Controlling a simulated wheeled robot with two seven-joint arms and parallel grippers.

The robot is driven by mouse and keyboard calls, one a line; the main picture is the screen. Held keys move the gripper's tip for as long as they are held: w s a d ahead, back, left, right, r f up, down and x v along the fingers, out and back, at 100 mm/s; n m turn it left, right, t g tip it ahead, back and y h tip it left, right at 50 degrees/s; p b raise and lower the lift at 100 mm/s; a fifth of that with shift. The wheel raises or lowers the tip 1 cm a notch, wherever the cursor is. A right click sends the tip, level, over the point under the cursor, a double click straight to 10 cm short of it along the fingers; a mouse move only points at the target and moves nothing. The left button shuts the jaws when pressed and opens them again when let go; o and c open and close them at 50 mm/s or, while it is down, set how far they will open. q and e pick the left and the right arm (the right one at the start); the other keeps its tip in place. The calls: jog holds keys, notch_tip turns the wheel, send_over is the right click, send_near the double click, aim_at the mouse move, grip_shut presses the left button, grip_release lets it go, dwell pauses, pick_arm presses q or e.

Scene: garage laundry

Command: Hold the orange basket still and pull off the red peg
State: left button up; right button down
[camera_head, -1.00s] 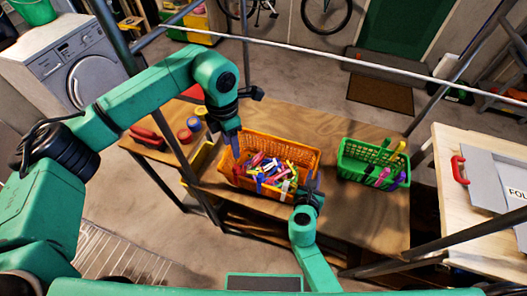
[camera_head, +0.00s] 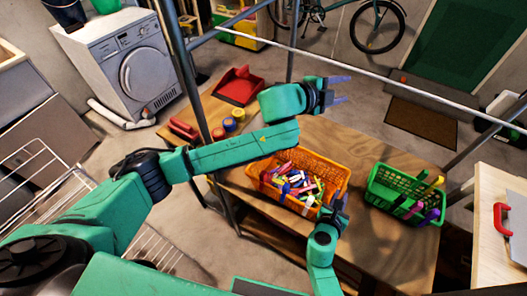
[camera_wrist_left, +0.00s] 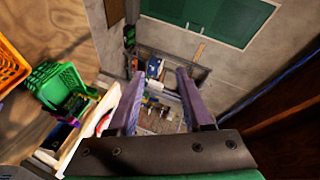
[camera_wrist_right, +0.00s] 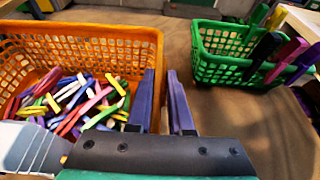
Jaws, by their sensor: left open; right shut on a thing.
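The orange basket (camera_head: 324,166) stands on the wooden table, full of pegs of many colours. It also shows in the right wrist view (camera_wrist_right: 60,45) and at the left edge of the left wrist view (camera_wrist_left: 12,65). My right gripper (camera_head: 340,203) is shut on the basket's right wall, one finger inside and one outside. My left gripper (camera_head: 346,90) is open and empty, raised beyond the basket and pointing right. I cannot single out the red peg with certainty among the mixed pegs.
A green basket (camera_head: 385,184) with pegs on its rim stands to the right. A white rail (camera_head: 330,53) crosses behind my left gripper. A metal post stands at the left.

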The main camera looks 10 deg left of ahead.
pick_arm(q)
jog(key=s+a+f+n+g+y, duration=0.2)
jog(key=a+f+g+y, duration=0.25)
jog(key=a+f, duration=0.3)
jog(key=m+g+y, duration=0.2)
jog(key=g+y, duration=0.4)
jog(key=g, duration=0.1)
send_over(263, 173)
jog(key=shift+h, duration=0.25)
notch_tip(263, 173, down, 6)
jog(key=shift+r, duration=0.1)
notch_tip(263, 173, down, 11)
jog(key=shift+c, duration=0.3)
grip_shut()
jog(key=shift+r, duration=4.3)
